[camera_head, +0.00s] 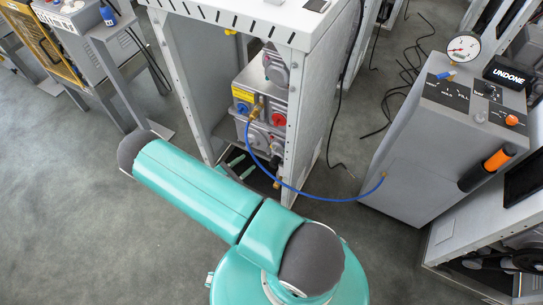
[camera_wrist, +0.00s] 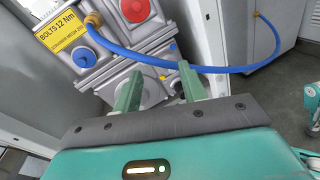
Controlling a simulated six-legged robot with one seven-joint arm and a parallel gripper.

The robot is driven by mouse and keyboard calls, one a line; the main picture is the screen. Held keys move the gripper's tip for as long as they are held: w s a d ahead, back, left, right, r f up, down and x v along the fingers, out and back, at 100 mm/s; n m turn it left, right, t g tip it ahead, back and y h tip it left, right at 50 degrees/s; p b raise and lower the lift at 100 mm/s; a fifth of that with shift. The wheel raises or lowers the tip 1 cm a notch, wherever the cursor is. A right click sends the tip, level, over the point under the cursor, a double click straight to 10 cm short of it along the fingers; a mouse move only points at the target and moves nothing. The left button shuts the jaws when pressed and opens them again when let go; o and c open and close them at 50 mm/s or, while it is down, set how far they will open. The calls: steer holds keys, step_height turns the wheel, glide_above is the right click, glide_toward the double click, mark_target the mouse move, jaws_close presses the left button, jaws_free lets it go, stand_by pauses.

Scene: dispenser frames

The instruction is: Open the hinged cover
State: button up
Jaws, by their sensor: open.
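A grey unit (camera_head: 262,98) sits inside an open metal frame, and its lower grey casing (camera_wrist: 108,78) shows in the wrist view. I cannot tell for certain which part is the hinged cover. The unit carries a blue cap (camera_wrist: 84,57), a red cap (camera_wrist: 135,9) and a yellow label (camera_wrist: 62,29) reading "BOLTS 12 Nm". My gripper (camera_wrist: 160,71) is open, with its two green fingers apart in front of the lower casing. Nothing shows held between them. In the head view my gripper (camera_head: 243,164) is low at the frame's opening, partly hidden by my arm.
A blue hose (camera_head: 325,198) runs from the unit to a grey console (camera_head: 440,125) with a gauge (camera_head: 463,48) and an "UNDONE" display. The frame's posts (camera_head: 296,110) flank the opening. Black cables (camera_head: 405,75) lie behind. Floor is clear at lower left.

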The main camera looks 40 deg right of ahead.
steer(key=s+d+f+n+t, duration=0.2)
steer(key=s+f+n+t, duration=0.25)
steer(key=f, duration=0.55)
steer(key=n, duration=0.1)
glide_toward(277, 148)
steer(key=x, duration=0.5)
steer(key=shift+w+d+f+t, duration=0.1)
steer(key=shift+w+d+t, duration=0.05)
steer(key=shift+t, duration=0.1)
jaws_close()
